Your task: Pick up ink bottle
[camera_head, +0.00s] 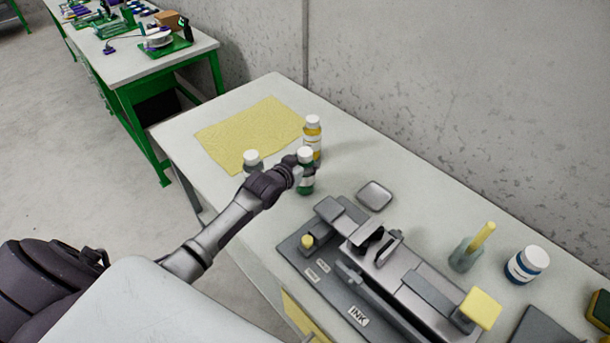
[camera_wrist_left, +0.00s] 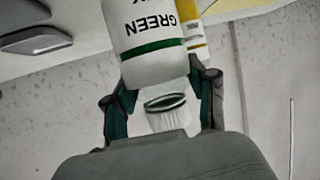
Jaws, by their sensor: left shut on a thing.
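A green ink bottle (camera_head: 306,184) with a white cap stands at the front of the bench, right of the yellow cloth. In the left wrist view the same green ink bottle (camera_wrist_left: 150,42) appears upside down, with GREEN on its label. My left gripper (camera_head: 294,171) is shut on it, with its fingers on both sides near the white cap; they also show in the left wrist view (camera_wrist_left: 163,98). I cannot tell whether the bottle's base touches the bench. My right gripper is not in view.
A yellow-labelled bottle (camera_head: 313,136) stands close behind the green one. Another white-capped bottle (camera_head: 252,161) stands left of my gripper by the yellow cloth (camera_head: 247,131). A grey machine marked INK (camera_head: 390,275), a small dish (camera_head: 374,195) and a blue-labelled jar (camera_head: 526,265) are rightward.

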